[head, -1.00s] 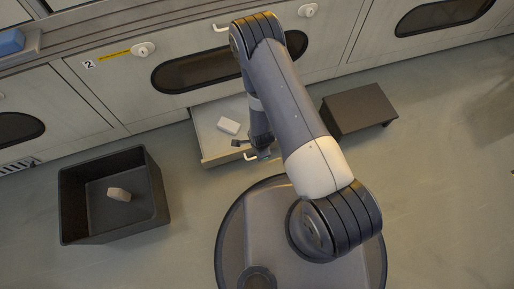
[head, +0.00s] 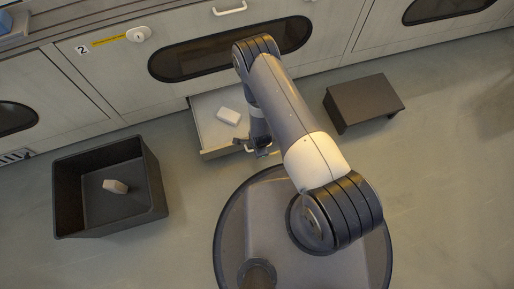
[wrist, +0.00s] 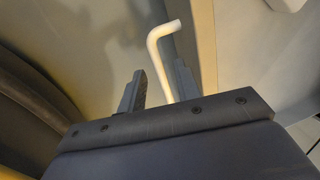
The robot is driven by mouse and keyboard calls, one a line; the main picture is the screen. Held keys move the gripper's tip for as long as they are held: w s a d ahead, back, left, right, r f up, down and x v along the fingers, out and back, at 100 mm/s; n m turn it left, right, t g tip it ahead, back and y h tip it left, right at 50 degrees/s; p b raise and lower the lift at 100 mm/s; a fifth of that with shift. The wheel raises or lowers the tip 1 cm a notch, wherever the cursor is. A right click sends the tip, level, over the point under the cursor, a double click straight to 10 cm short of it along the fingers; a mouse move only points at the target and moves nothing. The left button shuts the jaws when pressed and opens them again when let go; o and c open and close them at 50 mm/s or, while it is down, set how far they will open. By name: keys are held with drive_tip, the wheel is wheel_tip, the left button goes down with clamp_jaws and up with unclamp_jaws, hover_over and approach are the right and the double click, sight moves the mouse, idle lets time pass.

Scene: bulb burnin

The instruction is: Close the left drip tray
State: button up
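The drip tray (head: 212,146) is a pale drawer pulled out from under the cabinet in the head view, with a white block (head: 229,116) lying in it. Its white handle (head: 246,148) is at the front edge. The handle (wrist: 160,57) also shows in the wrist view as a bent white bar. My gripper (head: 262,152) is low at the tray's front, beside the handle. In the wrist view my gripper (wrist: 158,82) has its fingers apart, with the handle between them and a gap visible on the left side. My arm hides the tray's right part.
A dark open bin (head: 161,200) with a pale lump (head: 115,186) in it stands on the floor at left. A dark low stool (head: 364,100) stands right of the tray. The cabinet (head: 125,80) with dark oval windows runs along the back. Floor between bin and tray is clear.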

clamp_jaws()
idle(0.3)
idle(0.4)
